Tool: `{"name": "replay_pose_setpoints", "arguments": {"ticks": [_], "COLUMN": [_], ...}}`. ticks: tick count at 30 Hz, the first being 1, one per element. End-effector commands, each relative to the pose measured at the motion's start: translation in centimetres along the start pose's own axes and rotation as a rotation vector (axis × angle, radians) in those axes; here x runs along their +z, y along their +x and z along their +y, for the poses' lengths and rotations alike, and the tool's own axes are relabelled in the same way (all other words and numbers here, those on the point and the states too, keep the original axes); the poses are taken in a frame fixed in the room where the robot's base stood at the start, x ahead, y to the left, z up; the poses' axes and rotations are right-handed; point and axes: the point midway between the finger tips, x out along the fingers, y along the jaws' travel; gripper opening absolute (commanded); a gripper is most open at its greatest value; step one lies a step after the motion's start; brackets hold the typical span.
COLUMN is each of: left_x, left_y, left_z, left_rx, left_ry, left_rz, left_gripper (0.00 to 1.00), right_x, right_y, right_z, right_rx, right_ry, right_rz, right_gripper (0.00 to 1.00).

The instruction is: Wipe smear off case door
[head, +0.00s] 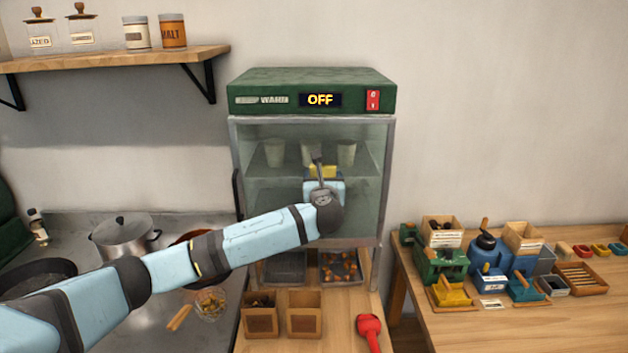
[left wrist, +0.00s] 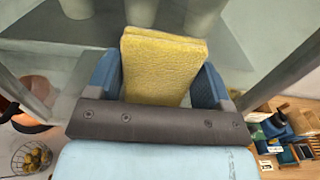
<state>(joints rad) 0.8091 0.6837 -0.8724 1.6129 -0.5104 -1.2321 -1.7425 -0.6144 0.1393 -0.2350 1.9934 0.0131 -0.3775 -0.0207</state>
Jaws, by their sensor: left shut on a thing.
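The warming case (head: 312,190) has a green top with an "OFF" display and a clear glass door (head: 270,205) in a grey frame. My left gripper (head: 322,176) is in front of the door, shut on a yellow sponge (head: 323,171). In the left wrist view the sponge (left wrist: 163,68) stands between the two blue fingers, with the door glass just beyond it. I cannot tell whether the sponge touches the glass. No smear can be made out on the glass. My right gripper is in neither view.
Pale cups (head: 346,152) stand on a shelf inside the case. Two wooden boxes (head: 304,313) and a red-handled tool (head: 369,328) lie below on the counter. A pot (head: 124,238) is at left; a table (head: 480,325) at right holds several small items.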

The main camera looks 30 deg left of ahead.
Motion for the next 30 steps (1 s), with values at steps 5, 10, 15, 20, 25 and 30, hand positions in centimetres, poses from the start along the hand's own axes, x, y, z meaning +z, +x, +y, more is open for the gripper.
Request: {"name": "replay_pose_setpoints", "arguments": {"ticks": [5, 10, 15, 20, 25, 30], "left_x": [0.1, 0.1, 0.1, 0.1, 0.1, 0.1], "left_y": [0.1, 0.1, 0.0, 0.0, 0.0, 0.0], "left_z": [-1.3, -1.7, -3.1, -4.5, -5.3, -5.0], "left_rx": [0.000, 0.000, -0.001, -0.001, 0.001, 0.001], "left_ry": [-0.001, 0.000, -0.001, -0.001, 0.000, 0.001], "left_rz": [-0.001, -0.001, 0.000, 0.001, 0.000, -0.001], "left_gripper": [0.55, 0.55, 0.55, 0.55, 0.55, 0.55], "right_x": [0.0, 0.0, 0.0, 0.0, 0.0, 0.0], "right_y": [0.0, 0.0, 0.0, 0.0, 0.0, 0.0], "right_z": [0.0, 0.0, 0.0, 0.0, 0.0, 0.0], "right_rx": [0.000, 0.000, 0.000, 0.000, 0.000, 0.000], "right_ry": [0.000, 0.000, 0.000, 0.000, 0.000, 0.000], "right_rz": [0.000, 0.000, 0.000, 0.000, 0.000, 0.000], "right_gripper": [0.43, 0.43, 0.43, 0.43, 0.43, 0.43]}}
